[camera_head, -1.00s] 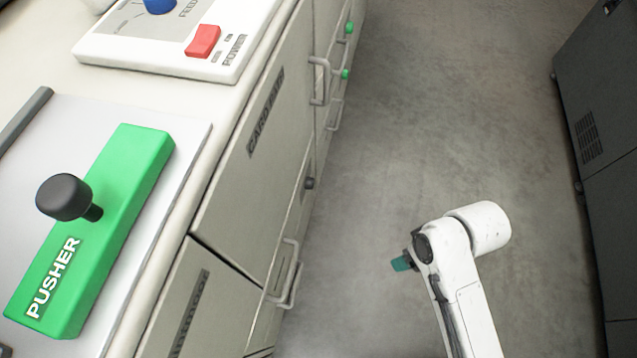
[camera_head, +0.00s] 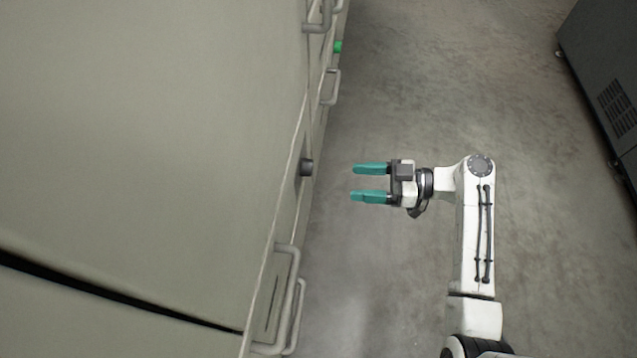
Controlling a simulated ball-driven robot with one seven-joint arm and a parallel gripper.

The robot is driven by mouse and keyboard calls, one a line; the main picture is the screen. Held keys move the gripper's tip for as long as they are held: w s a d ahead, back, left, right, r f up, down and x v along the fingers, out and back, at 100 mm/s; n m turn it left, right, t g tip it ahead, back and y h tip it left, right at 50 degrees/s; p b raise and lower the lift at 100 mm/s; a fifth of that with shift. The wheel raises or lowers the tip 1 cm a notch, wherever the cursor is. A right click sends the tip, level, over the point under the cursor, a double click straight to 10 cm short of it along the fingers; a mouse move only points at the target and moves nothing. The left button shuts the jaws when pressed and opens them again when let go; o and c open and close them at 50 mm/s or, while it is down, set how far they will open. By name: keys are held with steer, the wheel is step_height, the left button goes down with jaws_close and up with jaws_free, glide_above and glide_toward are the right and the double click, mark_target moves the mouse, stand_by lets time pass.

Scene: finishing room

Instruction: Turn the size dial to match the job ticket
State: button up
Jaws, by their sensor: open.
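My gripper (camera_head: 356,183) is open and empty, its two teal fingers pointing left toward the cabinet front. A gap of bare floor shows between the fingertips and the cabinet. A small dark knob (camera_head: 307,167) sticks out from the cabinet front, to the left of the fingers and at about their height in the picture. I cannot tell whether this knob is the size dial; no marks on it can be read. No job ticket shows in view.
The pale cabinet (camera_head: 160,140) fills the left side, with bar handles at the lower front (camera_head: 285,300) and farther up (camera_head: 331,87). A green knob (camera_head: 338,47) sits near the top. A dark grey machine (camera_head: 605,85) stands at right. Grey floor (camera_head: 420,90) between is clear.

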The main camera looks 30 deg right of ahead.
mark_target(312, 167)
steer(key=shift+n+t+y, duration=0.4)
steer(key=shift+t+y, duration=0.1)
steer(key=shift+t, duration=0.2)
steer(key=b+x, duration=0.1)
steer(key=x, duration=0.2)
steer(key=w+b+x, duration=0.1)
steer(key=x, duration=0.3)
steer(key=d+b+x, duration=0.1)
steer(key=b+x, duration=0.1)
steer(key=x, duration=0.1)
steer(key=shift+w+a, duration=0.1)
steer(key=shift+w, duration=0.3)
steer(key=shift+c, duration=0.2)
steer(key=c, duration=1)
